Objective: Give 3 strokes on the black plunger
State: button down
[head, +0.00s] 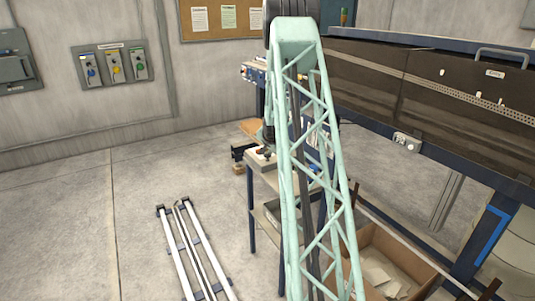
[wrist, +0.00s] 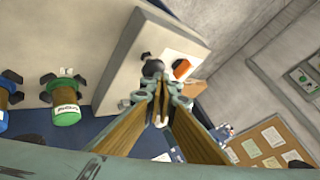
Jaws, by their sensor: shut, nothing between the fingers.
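The black plunger (wrist: 153,68) shows in the wrist view as a dark round knob on a pale control box (wrist: 125,60). My gripper (wrist: 160,94) is shut and empty. Its fingertips appear right by the plunger, and they overlap its lower edge in the picture. I cannot tell whether they touch it. In the head view the control box (head: 259,162) stands on a small table, and my arm hides much of that area.
Green (wrist: 66,110) and blue (wrist: 4,100) parts with black knobs sit left of the control box. A large dark machine (head: 420,80) fills the right. An open cardboard box (head: 425,267) stands below. White rails (head: 187,250) lie on the left floor, with bare floor around.

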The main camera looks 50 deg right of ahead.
aim_at(269, 155)
jog(key=shift+r+p, duration=0.45)
jog(key=shift+r, duration=0.7)
jog(key=shift+r, duration=0.15)
jog(key=shift+r+p, duration=1.3)
jog(key=shift+r, duration=1.1)
dwell(0.5)
